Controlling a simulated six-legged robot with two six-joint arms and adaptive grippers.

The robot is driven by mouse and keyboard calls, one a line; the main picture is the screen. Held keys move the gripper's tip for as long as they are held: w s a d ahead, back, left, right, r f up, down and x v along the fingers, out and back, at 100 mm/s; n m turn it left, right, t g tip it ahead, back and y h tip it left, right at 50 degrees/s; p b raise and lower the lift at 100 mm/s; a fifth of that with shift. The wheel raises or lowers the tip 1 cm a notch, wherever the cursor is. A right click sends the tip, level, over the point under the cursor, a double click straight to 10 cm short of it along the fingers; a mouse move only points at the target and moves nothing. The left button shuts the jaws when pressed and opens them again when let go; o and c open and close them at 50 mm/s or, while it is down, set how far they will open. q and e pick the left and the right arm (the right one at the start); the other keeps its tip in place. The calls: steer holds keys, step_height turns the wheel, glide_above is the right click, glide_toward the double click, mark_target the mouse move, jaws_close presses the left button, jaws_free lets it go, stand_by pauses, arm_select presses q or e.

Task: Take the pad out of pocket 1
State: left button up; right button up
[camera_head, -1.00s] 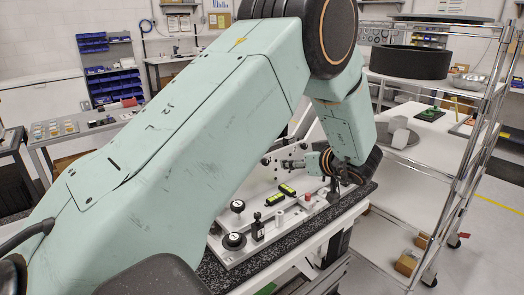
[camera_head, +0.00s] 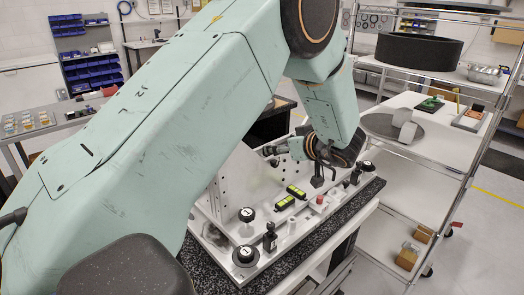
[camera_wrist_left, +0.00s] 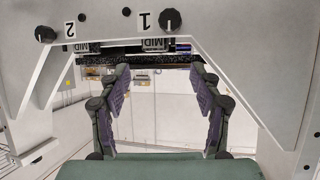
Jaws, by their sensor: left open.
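My left gripper (camera_wrist_left: 160,82) is open and empty in the left wrist view, its two purple-padded fingers spread apart. In the head view the left gripper (camera_head: 273,154) points left beside the upright white panel (camera_head: 236,172) of the fixture. In the wrist view a pale fixture part spans the top with upside-down labels, the "1" label (camera_wrist_left: 145,21) and the "2" label (camera_wrist_left: 70,30), each beside a black knob. Dark pieces marked "MID" (camera_wrist_left: 155,44) show below the labels, beyond the fingertips. I cannot tell whether one is the pad of pocket 1. My right gripper is not in view.
The fixture's base plate stands on a speckled dark slab (camera_head: 214,268). A wire shelf rack (camera_head: 455,180) stands to the right.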

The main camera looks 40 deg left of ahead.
arm_select(q)
steer(key=p+x, duration=0.1)
steer(key=x, duration=0.5)
steer(key=shift+a+f, duration=0.25)
steer(key=shift+a, duration=0.05)
steer(key=shift+w, duration=0.1)
steer(key=shift+w+d, duration=0.5)
steer(key=shift+d, duration=0.05)
steer(key=shift+c, duration=0.2)
steer(key=shift+s+a, duration=0.45)
steer(key=shift+a, duration=0.2)
steer(key=c, duration=0.6)
steer(key=shift+w+d, duration=0.3)
steer(key=shift+d, duration=0.15)
steer(key=c, duration=0.5)
steer(key=shift+c, duration=0.5)
steer(key=shift+s+a, duration=0.2)
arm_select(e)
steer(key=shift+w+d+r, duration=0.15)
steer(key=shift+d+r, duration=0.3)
